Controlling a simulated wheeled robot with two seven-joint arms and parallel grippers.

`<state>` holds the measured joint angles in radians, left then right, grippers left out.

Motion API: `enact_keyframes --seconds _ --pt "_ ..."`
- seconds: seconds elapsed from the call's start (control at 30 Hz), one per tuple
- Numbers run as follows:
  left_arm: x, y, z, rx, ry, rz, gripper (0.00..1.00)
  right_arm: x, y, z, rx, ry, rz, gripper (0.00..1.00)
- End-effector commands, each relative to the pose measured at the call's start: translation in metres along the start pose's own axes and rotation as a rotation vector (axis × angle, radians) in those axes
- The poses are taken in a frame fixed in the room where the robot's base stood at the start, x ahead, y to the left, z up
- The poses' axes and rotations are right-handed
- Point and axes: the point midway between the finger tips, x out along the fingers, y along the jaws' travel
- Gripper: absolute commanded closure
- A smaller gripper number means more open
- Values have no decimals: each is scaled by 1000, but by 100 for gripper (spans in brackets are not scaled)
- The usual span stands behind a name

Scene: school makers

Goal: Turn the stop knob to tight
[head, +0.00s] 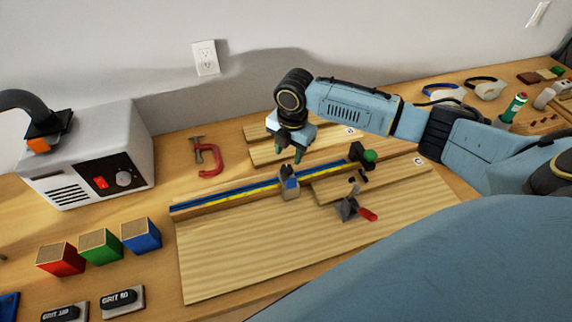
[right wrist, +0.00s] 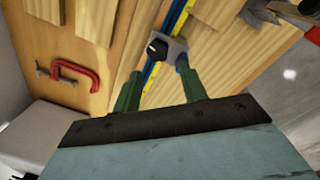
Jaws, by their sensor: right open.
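A grey sliding stop (head: 288,194) sits across the blue and yellow rail (head: 235,196) on the wooden board. Its black knob (right wrist: 157,48) shows in the right wrist view with a small white mark on its face. The knob's setting cannot be read. My right gripper (head: 288,154) is open and empty, pointing down, above and behind the stop in the head view. In the right wrist view its green fingers (right wrist: 160,68) spread on either side of the knob, which appears beyond the tips. I see no contact. My left gripper is not in view.
A black block with a green knob (head: 370,156) stands at the rail's right end. A grey clamp with a red handle (head: 368,215) sits on the board. A red C-clamp (head: 211,172) lies behind left, near a grey machine (head: 135,140). Coloured blocks (head: 100,246) stand front left.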

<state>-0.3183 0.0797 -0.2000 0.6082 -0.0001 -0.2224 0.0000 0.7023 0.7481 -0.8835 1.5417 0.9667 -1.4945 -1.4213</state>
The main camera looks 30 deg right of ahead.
Motion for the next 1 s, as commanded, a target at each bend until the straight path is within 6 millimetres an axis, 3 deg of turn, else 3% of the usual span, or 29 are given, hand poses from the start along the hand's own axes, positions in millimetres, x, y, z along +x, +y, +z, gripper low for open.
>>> enact_keyframes --seconds 0.1,0.3,0.47,0.77,1.0 --pt "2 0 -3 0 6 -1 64 26 0 -1 1 1 -3 57" --pt "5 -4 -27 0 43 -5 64 55 0 0 1 1 -1 57" --pt "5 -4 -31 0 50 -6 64 66 0 -1 -1 0 1 57" --pt "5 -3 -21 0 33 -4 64 67 0 0 -1 -1 1 57" --pt "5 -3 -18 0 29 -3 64 67 0 0 0 0 1 89"
